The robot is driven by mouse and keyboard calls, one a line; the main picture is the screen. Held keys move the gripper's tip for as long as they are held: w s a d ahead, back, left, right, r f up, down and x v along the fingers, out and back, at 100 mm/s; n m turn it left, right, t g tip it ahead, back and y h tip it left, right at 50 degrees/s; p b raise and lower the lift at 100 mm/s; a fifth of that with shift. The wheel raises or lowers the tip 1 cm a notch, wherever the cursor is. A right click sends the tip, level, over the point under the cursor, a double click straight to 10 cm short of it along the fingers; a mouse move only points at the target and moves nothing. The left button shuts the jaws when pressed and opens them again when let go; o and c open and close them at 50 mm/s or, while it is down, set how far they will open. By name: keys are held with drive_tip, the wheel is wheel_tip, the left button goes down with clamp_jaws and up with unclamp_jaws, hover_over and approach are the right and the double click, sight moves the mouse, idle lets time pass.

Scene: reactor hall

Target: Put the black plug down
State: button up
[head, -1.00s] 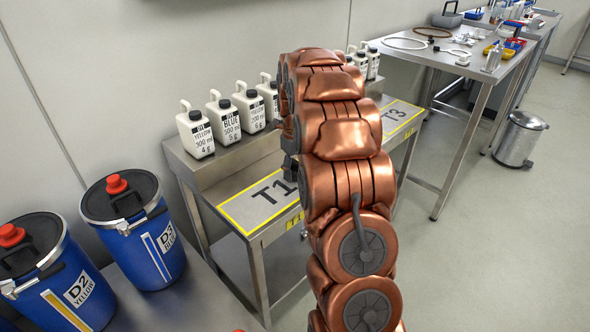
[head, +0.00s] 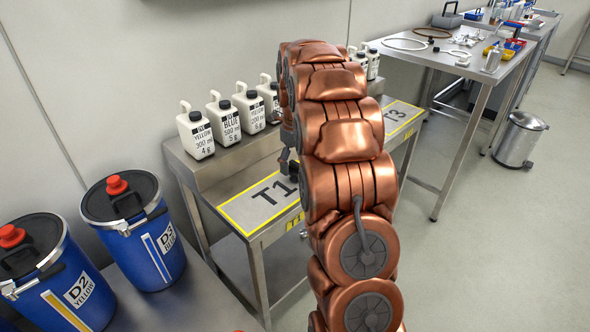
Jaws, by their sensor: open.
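My gripper (head: 287,160) is small and dark in the head view, over the left zone T1 (head: 245,208) of the steel bench, close to the left side of my copper arm. It is open, though its fingers are partly hidden by the arm and hard to separate. I cannot make out the black plug for certain. A small dark shape shows right at the fingertips over T1, and I cannot tell whether it is the plug or a finger. Contact with the bench top is not clear.
White bottles with black caps (head: 195,135) stand on the raised shelf behind T1. Zone T3 (head: 393,115) lies right of my arm. Blue drums D2 (head: 65,285) and D3 (head: 150,250) stand at the left. A cluttered steel table (head: 440,60) and a bin (head: 520,140) are at the right.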

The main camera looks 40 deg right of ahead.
sight(295, 163)
wheel_tip(295, 163, up, 9)
drive_tip(key=shift+r, duration=0.1)
idle(0.3)
drive_tip(key=shift+s+a, duration=0.1)
drive_tip(key=shift+a, duration=0.1)
drive_tip(key=s+a+n+g, duration=0.1)
drive_tip(key=s+a+n, duration=1.3)
drive_tip(key=a+n, duration=0.25)
drive_tip(key=s+a+f+n, duration=0.2)
drive_tip(key=s+a+n, duration=0.1)
drive_tip(key=s+n, duration=0.3)
drive_tip(key=s+a+f+n+g, duration=0.1)
drive_tip(key=s+a+f+n, duration=0.1)
drive_tip(key=s+n, duration=0.4)
drive_tip(key=s+a+f+n, duration=0.2)
drive_tip(key=s+a+n, duration=0.3)
drive_tip(key=s, duration=0.5)
drive_tip(key=shift+f+n+g, duration=0.35)
drive_tip(key=shift+n+g, duration=0.05)
drive_tip(key=shift+n, duration=0.05)
